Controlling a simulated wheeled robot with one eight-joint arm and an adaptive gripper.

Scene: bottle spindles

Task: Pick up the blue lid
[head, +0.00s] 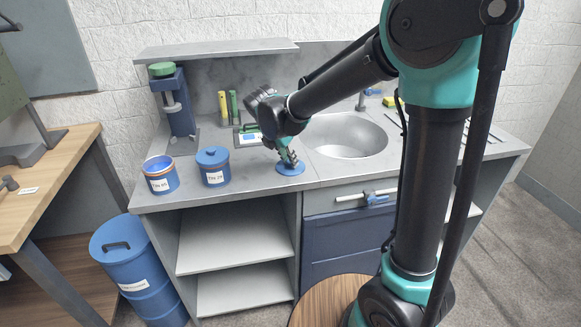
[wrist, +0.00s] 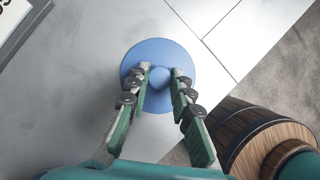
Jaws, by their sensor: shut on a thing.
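The blue lid (head: 290,168) is a flat round disc near the front edge of the grey counter, left of the sink. In the wrist view the blue lid (wrist: 159,52) has a round knob at its centre. My gripper (head: 287,160) is above it, pointing down. In the wrist view my gripper (wrist: 158,76) has its two fingers on either side of the knob, shut on it. I cannot tell whether the lid rests on the counter or is slightly above it.
An open blue canister (head: 161,180) and a lidded blue canister (head: 214,176) stand left on the counter (head: 240,190). A sink (head: 346,137) lies to the right. A blue device with a green top (head: 177,108) stands at the back left.

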